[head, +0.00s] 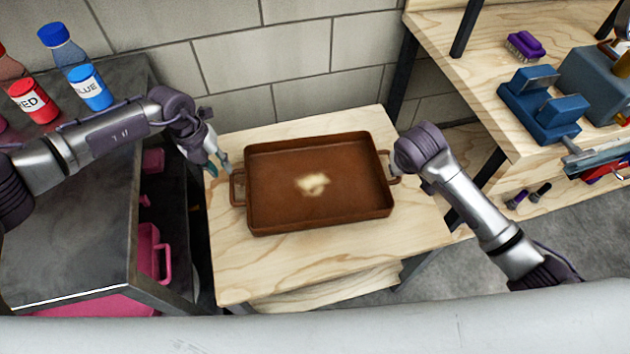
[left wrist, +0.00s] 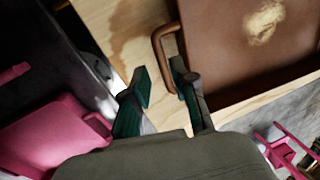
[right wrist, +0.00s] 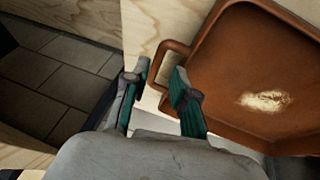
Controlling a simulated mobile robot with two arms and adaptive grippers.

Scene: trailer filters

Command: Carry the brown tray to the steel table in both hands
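The brown tray (head: 285,210) lies flat on a light wooden table, with a loop handle at its left and right ends and a pale patch on its floor. My left gripper (head: 221,168) is open just beside the left handle (head: 238,188). The steel table (head: 105,225) is at the left.
Bottles with red (head: 30,98) and blue (head: 90,88) labels stand on the steel table. Pink containers (head: 150,255) sit below it. A wooden workbench (head: 475,70) with a blue vise (head: 545,105) is at the right. A block wall (head: 230,60) closes the back.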

